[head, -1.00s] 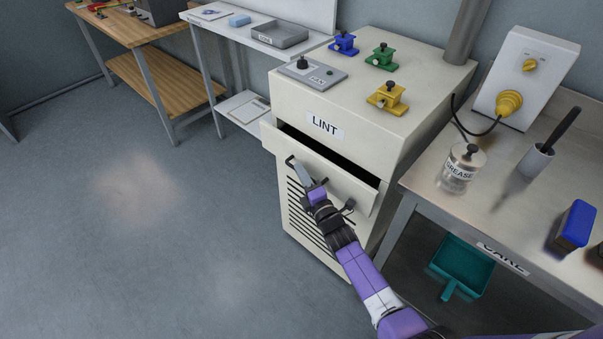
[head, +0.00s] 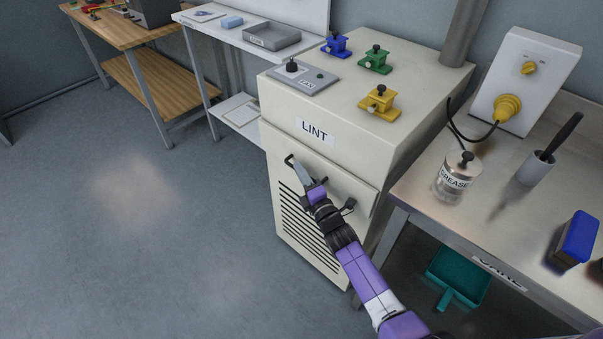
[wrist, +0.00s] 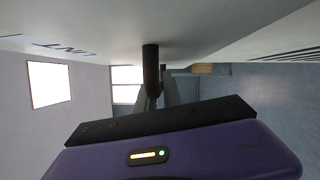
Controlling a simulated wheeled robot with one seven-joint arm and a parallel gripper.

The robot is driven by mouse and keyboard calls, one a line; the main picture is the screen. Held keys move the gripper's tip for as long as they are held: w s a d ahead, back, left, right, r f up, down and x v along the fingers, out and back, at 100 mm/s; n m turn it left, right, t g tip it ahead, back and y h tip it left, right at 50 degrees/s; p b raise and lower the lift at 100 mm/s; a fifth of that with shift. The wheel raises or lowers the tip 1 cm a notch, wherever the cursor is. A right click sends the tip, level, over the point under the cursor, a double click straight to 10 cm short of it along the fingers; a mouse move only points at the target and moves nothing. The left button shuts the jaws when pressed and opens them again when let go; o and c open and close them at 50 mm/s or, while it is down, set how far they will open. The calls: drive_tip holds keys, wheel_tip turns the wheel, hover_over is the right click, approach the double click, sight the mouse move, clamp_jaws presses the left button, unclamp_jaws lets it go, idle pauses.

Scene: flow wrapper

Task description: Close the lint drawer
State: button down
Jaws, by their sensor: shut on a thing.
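The lint drawer (head: 277,143) is the cream front panel below the LINT label on the cream cabinet (head: 390,135). No dark gap shows above it, and its front sits against the cabinet; its right end stands slightly proud. The drawer's dark bar handle (head: 290,161) runs across the front, partly hidden by my arm. My gripper (head: 304,178) is shut on the handle. In the wrist view the dark handle (wrist: 151,68) stands between the fingers of my gripper (wrist: 152,97), close to the cream front.
A metal table (head: 415,192) with a grease jar (head: 457,178) stands close on the right. The floor on the left is clear.

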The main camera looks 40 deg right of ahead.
drive_tip(key=shift+d, duration=0.25)
drive_tip(key=c, duration=1.5)
unclamp_jaws()
drive_tip(key=shift+v, duration=3.95)
drive_tip(key=shift+f, duration=0.1)
